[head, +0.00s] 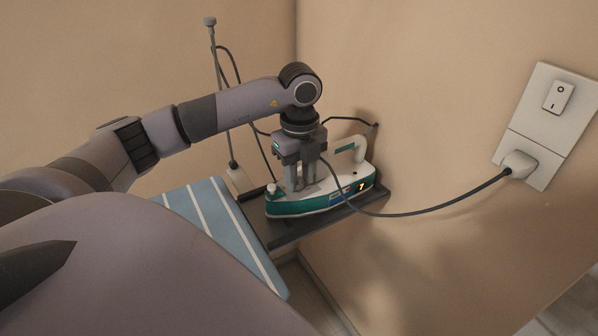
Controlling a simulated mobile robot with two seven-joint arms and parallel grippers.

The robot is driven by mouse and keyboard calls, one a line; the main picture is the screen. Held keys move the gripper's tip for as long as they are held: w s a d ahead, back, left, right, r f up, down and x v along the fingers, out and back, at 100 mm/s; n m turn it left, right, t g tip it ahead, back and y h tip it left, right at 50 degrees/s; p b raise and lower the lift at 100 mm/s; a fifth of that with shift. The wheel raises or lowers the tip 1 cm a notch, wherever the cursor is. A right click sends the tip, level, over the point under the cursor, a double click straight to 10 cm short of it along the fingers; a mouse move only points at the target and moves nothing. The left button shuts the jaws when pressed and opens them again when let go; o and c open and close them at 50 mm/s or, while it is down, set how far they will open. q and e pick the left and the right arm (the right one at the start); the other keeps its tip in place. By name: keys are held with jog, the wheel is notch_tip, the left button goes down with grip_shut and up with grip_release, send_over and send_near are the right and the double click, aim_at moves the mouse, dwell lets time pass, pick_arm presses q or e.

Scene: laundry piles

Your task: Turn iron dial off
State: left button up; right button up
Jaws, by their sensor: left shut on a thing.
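The iron (322,200), white on top with a teal lower body, rests on a dark shelf at the end of the ironing board. A small orange lit number or mark shows on its side near the rear. My left gripper (299,186) comes straight down onto the iron's top, in front of its handle (358,150). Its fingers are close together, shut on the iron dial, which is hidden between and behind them. The dial's setting cannot be read. My right gripper is not in view.
The blue ironing board with white stripes (222,230) lies left of the iron. The iron's grey cord (430,211) loops to a plug (519,164) in the wall plate at right, below a switch (559,96). Walls stand close behind the iron.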

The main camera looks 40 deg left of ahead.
aim_at(300, 180)
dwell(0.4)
pick_arm(q)
jog(key=o, duration=0.8)
jog(key=shift+c, duration=0.2)
jog(key=shift+r, duration=0.15)
notch_tip(300, 180, up, 7)
